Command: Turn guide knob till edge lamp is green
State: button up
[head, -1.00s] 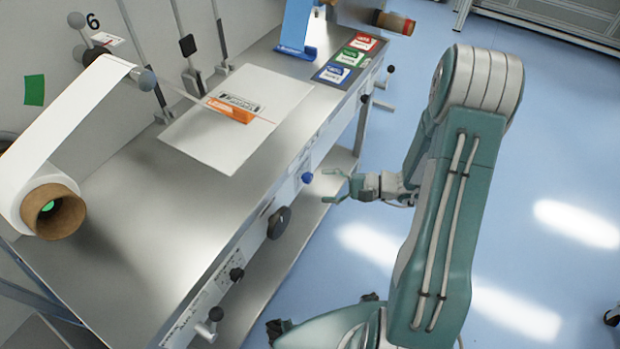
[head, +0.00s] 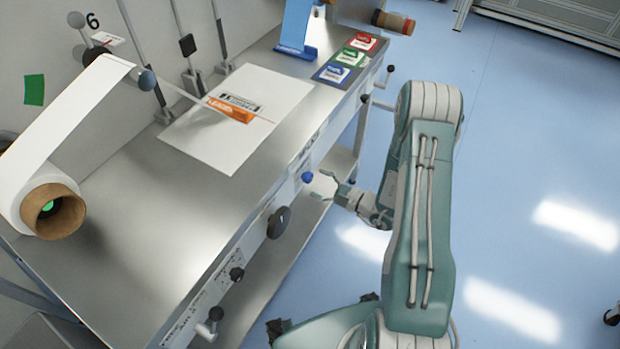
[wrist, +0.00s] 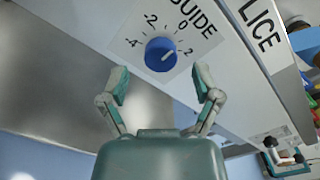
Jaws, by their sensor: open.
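The guide knob (wrist: 161,54) is a blue round knob with a white pointer line in the wrist view. It sits on a front panel (wrist: 125,27) under the word GUIDE, with a scale from -4 to 2 visible; the pointer is toward the 2 side. In the head view the knob (head: 307,177) shows small on the table's front edge. My gripper (wrist: 160,84) is open and empty, its two fingers pointing at the knob and apart from it. In the head view my gripper (head: 322,184) is just right of the knob. I cannot identify the edge lamp in these frames.
A black handwheel (head: 279,222) and a smaller black knob (head: 237,274) project from the same front edge. Open blue floor is to the right.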

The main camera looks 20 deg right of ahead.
aim_at(311, 179)
jog(key=shift+x, duration=1.65)
grip_shut()
jog(key=shift+m, duration=0.3)
jog(key=shift+m, duration=2.6)
jog(key=shift+d, duration=0.1)
grip_release()
